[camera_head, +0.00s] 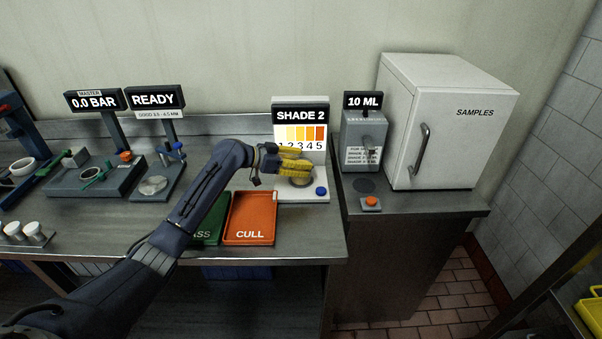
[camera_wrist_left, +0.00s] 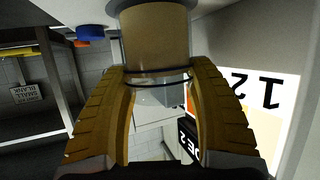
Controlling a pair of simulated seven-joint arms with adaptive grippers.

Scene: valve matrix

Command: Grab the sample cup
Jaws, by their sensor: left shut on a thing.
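The sample cup (camera_wrist_left: 155,40) is clear with amber liquid and shows upside down in the left wrist view. It stands at the grey round seat (camera_wrist_left: 150,6) of the shade station; I cannot tell whether it touches the seat. My left gripper (camera_head: 308,166) is shut on the cup, its yellow fingers on both sides near the dark rim ring. In the head view the fingers hide most of the cup. The station has a SHADE 2 sign (camera_head: 300,115), a colour chart numbered 1 to 5 and a blue button (camera_head: 321,191). My right gripper is out of view.
A green tray (camera_head: 212,232) and an orange CULL tray (camera_head: 250,222) lie on the bench in front. To the right stand a 10 ML dispenser (camera_head: 364,143) with an orange button (camera_head: 371,202) and a white SAMPLES cabinet (camera_head: 460,135). White cups (camera_head: 35,231) stand far left.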

